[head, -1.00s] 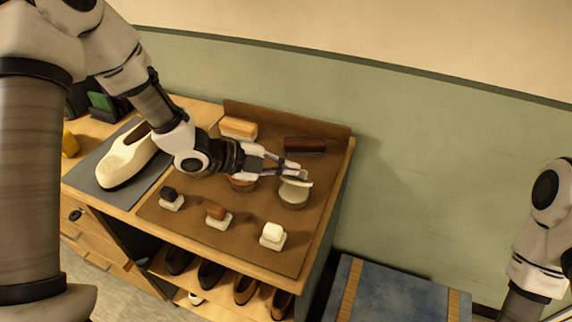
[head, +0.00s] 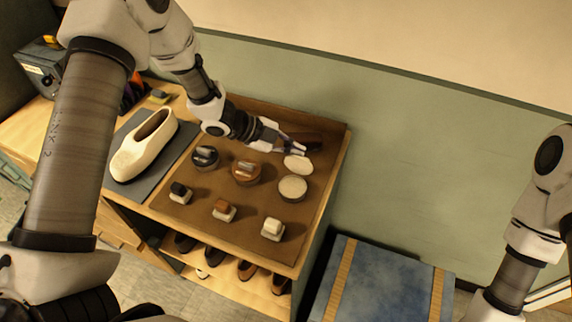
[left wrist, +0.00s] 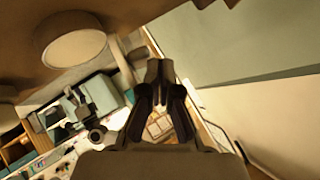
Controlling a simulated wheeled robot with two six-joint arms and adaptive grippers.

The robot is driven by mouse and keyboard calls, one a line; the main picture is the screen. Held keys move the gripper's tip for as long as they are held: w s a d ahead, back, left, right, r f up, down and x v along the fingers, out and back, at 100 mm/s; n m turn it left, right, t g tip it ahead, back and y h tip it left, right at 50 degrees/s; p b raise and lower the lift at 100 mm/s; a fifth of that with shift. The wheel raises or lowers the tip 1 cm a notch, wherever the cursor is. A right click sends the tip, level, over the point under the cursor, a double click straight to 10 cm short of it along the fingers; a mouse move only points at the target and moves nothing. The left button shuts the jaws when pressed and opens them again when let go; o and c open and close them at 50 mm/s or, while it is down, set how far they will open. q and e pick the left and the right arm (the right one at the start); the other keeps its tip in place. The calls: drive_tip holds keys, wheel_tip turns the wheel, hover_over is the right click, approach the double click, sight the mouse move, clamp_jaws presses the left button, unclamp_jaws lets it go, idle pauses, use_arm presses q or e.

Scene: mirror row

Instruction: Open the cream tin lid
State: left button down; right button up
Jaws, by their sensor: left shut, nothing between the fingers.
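The cream tin (head: 292,189) stands at the right of the brown work mat, its pale round contents showing. Its lid (head: 298,165) is up at the tin's back edge, with its pale round face toward me. My left gripper (head: 302,148) is shut and empty, just behind the lid; whether it touches the lid I cannot tell. In the left wrist view the shut fingers (left wrist: 160,80) hold nothing, and a round, pale-faced tin part (left wrist: 72,45) is at the upper left. My right arm shows at the right edge, but its gripper is out of view.
Dark (head: 205,156) and brown (head: 246,172) lidded tins stand left of the cream tin. Several small daubers on white blocks (head: 272,229) line the front. A dark brush (head: 312,140) lies behind the gripper. A cream shoe (head: 145,148) lies on a grey mat (head: 112,189).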

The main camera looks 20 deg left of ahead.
use_arm(q)
drive_tip(key=shift+w+f, duration=0.1)
drive_tip(key=shift+w, duration=0.2)
use_arm(e)
drive_tip(key=shift+w, duration=0.15)
drive_tip(key=shift+r, duration=0.2)
